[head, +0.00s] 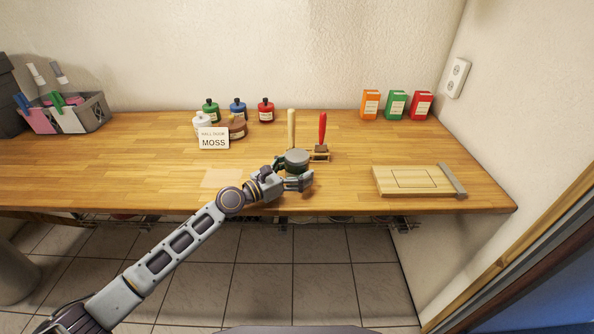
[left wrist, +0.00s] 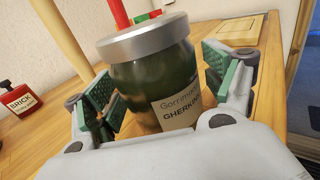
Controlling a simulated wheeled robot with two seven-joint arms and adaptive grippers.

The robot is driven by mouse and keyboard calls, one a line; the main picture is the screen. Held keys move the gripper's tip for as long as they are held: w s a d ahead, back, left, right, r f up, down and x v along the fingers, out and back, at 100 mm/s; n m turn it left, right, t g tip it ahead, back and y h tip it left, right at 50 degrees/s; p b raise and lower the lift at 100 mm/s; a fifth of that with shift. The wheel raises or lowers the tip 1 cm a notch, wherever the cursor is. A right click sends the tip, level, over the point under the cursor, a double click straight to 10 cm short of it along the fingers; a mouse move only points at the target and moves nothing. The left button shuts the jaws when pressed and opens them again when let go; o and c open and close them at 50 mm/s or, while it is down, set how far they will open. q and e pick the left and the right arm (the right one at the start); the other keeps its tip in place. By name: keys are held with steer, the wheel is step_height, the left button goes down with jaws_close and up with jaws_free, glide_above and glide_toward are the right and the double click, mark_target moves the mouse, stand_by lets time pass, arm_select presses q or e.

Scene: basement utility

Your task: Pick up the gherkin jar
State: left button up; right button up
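The gherkin jar (head: 296,157) stands on the wooden worktop near its front edge. In the left wrist view the jar (left wrist: 150,75) has a silver lid, dark green glass and a pale label reading "GHERKIN". My left gripper (head: 293,172) is around the jar's near side. Its green-padded fingers (left wrist: 165,82) are spread, one on each side of the jar. A gap shows at the right pad; whether the left pad touches the glass is hard to tell. The gripper partly hides the jar in the head view. My right gripper is not in view.
Two upright handles, one pale (head: 291,128) and one red (head: 322,130), stand just behind the jar. A "MOSS" card (head: 213,138) and several small bottles (head: 238,108) are to the left. A wooden board (head: 413,181) lies to the right, with clear worktop between.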

mark_target(297, 154)
arm_select(q)
steer(key=c, duration=1.1)
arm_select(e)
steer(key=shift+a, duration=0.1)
arm_select(q)
steer(key=shift+r, duration=0.25)
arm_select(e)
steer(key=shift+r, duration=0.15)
arm_select(q)
steer(key=shift+r+p, duration=0.8)
steer(key=shift+r, duration=0.3)
step_height(297, 154, up, 6)
steer(key=p, duration=0.3)
steer(key=shift+r+p, duration=0.4)
steer(key=shift+r, duration=0.3)
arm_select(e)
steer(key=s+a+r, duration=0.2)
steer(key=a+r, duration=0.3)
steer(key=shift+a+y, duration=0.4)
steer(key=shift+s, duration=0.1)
